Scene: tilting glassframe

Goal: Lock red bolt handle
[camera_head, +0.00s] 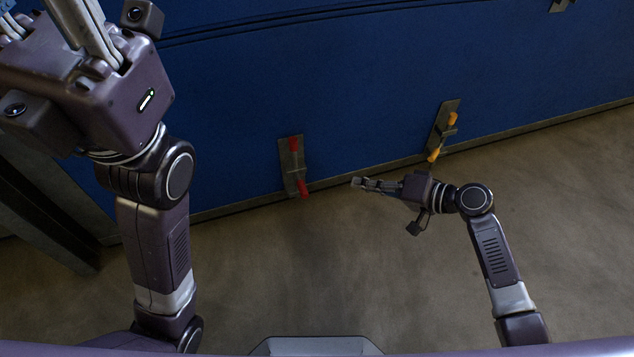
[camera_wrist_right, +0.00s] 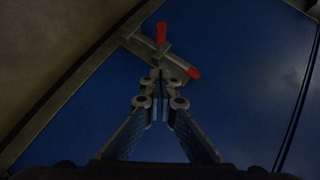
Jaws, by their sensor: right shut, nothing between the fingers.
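The red bolt handle (camera_head: 303,189) is at the lower end of a grey metal plate (camera_head: 290,160) on the blue panel, with a second red part (camera_head: 294,143) above it. In the right wrist view two red parts show, one (camera_wrist_right: 161,33) pointing up and one (camera_wrist_right: 194,73) to the right. My right gripper (camera_head: 357,183) is shut and empty, to the right of the red bolt and apart from it. Its fingertips (camera_wrist_right: 160,78) also show in the wrist view, in front of the plate. My left gripper (camera_head: 92,30) is at the upper left, its fingertips cut off.
A similar bolt with orange handles (camera_head: 433,155) sits on the panel to the right, just behind my right gripper. The blue panel (camera_head: 370,80) fills the back, with a grey lower edge. Bare floor (camera_head: 330,270) lies in front. A dark beam (camera_head: 45,215) is at the left.

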